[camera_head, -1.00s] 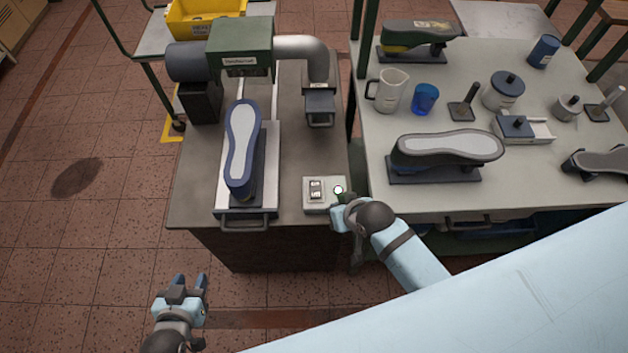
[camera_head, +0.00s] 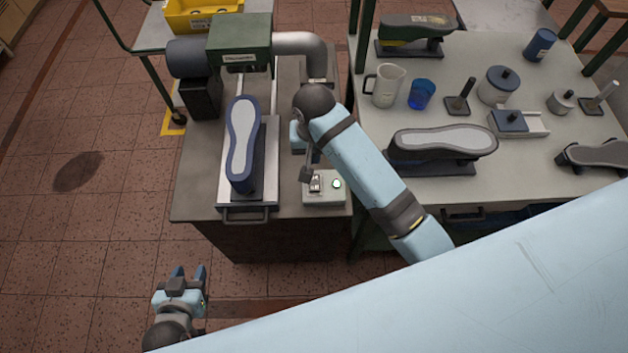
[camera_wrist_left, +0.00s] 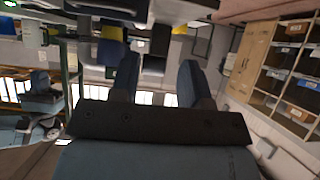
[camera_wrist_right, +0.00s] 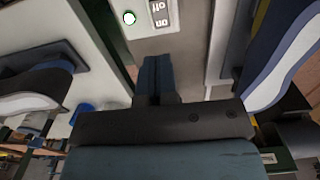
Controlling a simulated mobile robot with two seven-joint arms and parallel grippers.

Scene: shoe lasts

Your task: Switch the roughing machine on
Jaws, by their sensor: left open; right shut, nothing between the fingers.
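The roughing machine (camera_head: 238,35) has a green housing, a dark motor and a grey duct at the back of the bench. Its switch box (camera_head: 325,198) sits at the bench's front right corner. The box carries a rocker switch (camera_head: 316,184) and a round lamp (camera_head: 337,184) that looks bright with a green rim. The right wrist view shows the switch (camera_wrist_right: 160,14), marked off and on, and the lamp (camera_wrist_right: 129,18). My right gripper (camera_head: 306,175) is shut and empty at the switch's left back edge; contact is unclear. My left gripper (camera_head: 188,272) is open and empty, in front of the bench.
A blue last (camera_head: 242,150) with a pale sole stands on a slide left of the box. The right table (camera_head: 550,185) holds another last (camera_head: 445,143), a jug (camera_head: 384,85), a blue cup (camera_head: 421,95) and tools. The floor at left is clear.

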